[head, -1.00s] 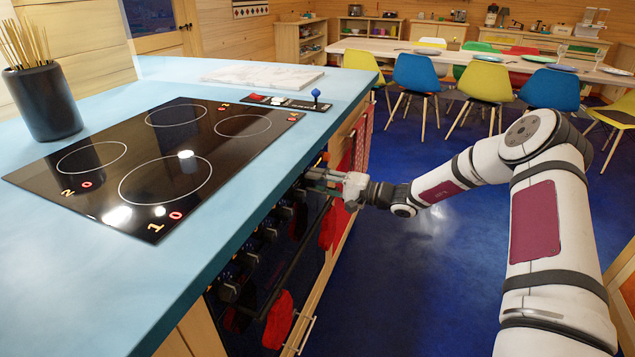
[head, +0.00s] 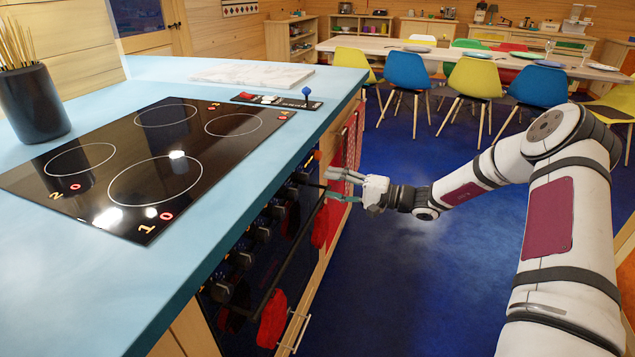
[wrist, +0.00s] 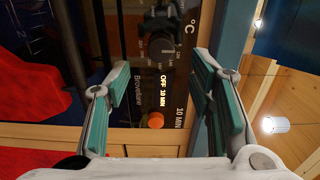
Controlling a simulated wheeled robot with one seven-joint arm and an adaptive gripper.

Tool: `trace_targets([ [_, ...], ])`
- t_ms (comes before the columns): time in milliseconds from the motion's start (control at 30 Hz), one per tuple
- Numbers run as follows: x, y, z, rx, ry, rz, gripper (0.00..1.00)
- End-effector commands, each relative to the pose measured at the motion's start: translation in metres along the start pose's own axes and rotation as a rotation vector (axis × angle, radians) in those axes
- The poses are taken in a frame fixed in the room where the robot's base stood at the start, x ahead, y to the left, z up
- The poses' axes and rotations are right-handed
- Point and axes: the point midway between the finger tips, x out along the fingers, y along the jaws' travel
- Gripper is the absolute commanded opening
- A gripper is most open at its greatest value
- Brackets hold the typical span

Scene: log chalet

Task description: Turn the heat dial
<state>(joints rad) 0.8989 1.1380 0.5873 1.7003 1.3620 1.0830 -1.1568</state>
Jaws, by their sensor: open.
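My gripper (head: 338,186) is open and empty in front of the oven's control panel, its fingers apart. In the wrist view its two teal-padded fingers (wrist: 162,92) frame the panel. A black dial (wrist: 160,48) with a pale number scale and a °C mark beside it shows ahead, between and beyond the fingertips. The fingers do not appear to touch it. In the head view a row of dark knobs (head: 246,258) runs down the oven front; the knobs by my gripper are too small and dark to tell apart.
An orange round lamp (wrist: 156,120) sits on the panel by printed text. Red cloths (head: 272,318) hang on the oven front, close to my gripper. The blue counter (head: 215,205) with a black cooktop (head: 150,150) overhangs the panel. Blue floor (head: 400,280) to the right is clear.

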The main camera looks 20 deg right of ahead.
Motion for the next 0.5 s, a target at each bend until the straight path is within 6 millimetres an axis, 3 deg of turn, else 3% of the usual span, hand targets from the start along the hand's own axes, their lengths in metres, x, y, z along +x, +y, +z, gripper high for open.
trace_targets([
  [200,-0.035,0.001,0.000,-0.001,0.001,0.002,0.49],
  [500,-0.048,0.001,0.000,-0.001,-0.001,0.001,0.49],
])
